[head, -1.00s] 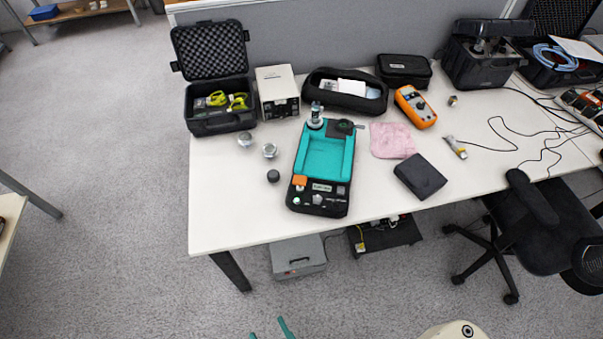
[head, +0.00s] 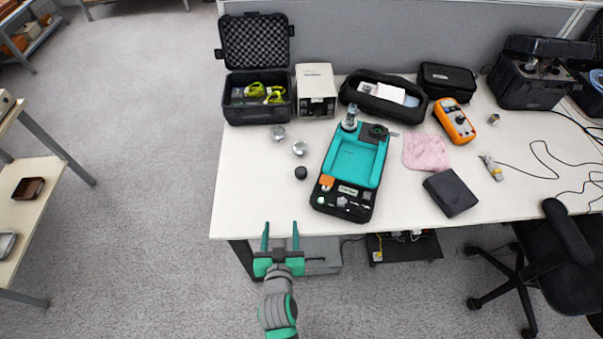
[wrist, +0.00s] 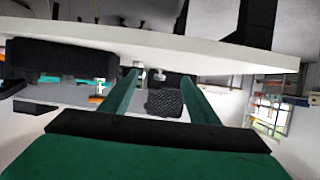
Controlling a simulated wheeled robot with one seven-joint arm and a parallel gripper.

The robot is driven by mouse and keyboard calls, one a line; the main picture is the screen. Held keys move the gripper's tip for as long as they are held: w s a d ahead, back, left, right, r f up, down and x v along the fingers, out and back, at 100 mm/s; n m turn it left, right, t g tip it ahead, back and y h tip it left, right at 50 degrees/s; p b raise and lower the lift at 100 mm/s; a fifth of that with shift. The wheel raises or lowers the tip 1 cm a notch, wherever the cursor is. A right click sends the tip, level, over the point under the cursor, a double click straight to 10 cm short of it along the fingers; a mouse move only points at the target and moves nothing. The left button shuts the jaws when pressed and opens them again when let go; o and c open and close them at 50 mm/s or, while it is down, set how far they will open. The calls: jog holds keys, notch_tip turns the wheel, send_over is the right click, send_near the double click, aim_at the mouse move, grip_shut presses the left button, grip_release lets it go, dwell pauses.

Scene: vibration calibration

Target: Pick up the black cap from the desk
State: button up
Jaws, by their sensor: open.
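The black cap (head: 301,172) is a small dark round piece on the white desk (head: 255,205), left of the teal and black calibration unit (head: 352,160). My gripper (head: 281,230) is open and empty in the head view, in front of the desk's near edge, with its two green fingers pointing towards the desk. The cap lies beyond the fingertips and slightly right of them, apart from them. In the wrist view the green fingers (wrist: 160,78) are spread, with the desk edge across the picture. I cannot make out the cap there for certain.
Two silver round pieces (head: 299,148) (head: 278,132) lie just behind the cap. An open foam-lined case (head: 258,110) and a white box (head: 316,92) stand further back. The desk's front left is clear. A grey box (head: 322,255) sits under the desk.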

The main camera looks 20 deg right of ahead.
aim_at(300, 174)
jog(key=w+d+r, duration=0.1)
jog(key=w+d, duration=0.1)
jog(key=w+d+r+m+g+h, duration=0.1)
jog(key=w+d, duration=0.1)
jog(key=w, duration=0.1)
jog(key=w+d+r+m+h, duration=0.1)
jog(key=w+d, duration=0.2)
jog(key=shift+w+r, duration=0.2)
jog(key=shift+r, duration=0.05)
jog(key=x, duration=1)
jog(key=shift+w+d+f, duration=0.2)
jog(key=shift+d, duration=0.1)
jog(key=shift+c, duration=0.6)
jog(key=c, duration=1)
jog(key=shift+c, duration=0.2)
